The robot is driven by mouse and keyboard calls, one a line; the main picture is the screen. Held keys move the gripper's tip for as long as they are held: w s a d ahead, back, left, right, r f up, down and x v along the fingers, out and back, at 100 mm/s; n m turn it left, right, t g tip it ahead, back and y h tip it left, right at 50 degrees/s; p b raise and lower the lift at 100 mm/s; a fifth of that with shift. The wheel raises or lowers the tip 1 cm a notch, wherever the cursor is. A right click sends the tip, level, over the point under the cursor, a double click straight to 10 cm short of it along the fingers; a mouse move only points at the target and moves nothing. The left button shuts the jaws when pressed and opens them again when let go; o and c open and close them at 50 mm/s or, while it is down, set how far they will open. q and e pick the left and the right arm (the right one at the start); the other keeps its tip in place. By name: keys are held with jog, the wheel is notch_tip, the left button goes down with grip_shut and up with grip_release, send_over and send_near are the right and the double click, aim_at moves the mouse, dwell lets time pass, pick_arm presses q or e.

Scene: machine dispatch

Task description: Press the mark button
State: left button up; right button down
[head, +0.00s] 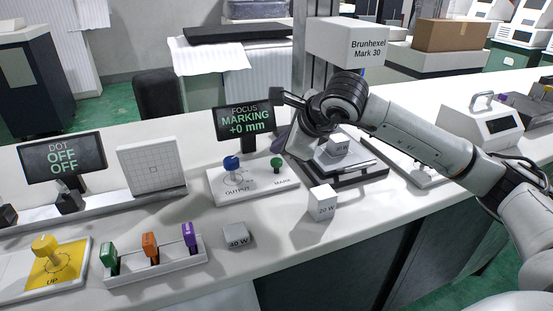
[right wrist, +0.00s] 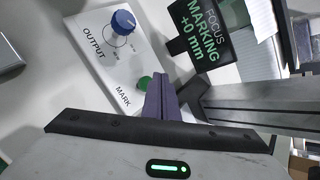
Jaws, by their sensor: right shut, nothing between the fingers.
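The green mark button (head: 276,162) stands on the right end of a white control panel (head: 250,185), labelled MARK. It also shows in the right wrist view (right wrist: 144,83), partly covered by the purple-grey fingers. My right gripper (head: 281,140) is shut and empty, close above and behind the button. Its fingertips show in the right wrist view (right wrist: 160,76), right beside the button; I cannot tell whether they touch it. The screen behind the panel (head: 244,121) reads FOCUS MARKING +0 mm. My left gripper is not in view.
A blue OUTPUT knob (head: 231,163) sits left on the same panel. A white 20 W block (head: 322,203) and a grey 40 W block (head: 235,236) stand in front. The Brunhexel Mark 30 machine (head: 345,42) rises behind my right arm. A DOT screen (head: 62,158) stands at left.

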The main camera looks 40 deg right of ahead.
aim_at(280, 163)
jog(key=shift+r+p, duration=1.45)
jog(key=shift+r, duration=0.95)
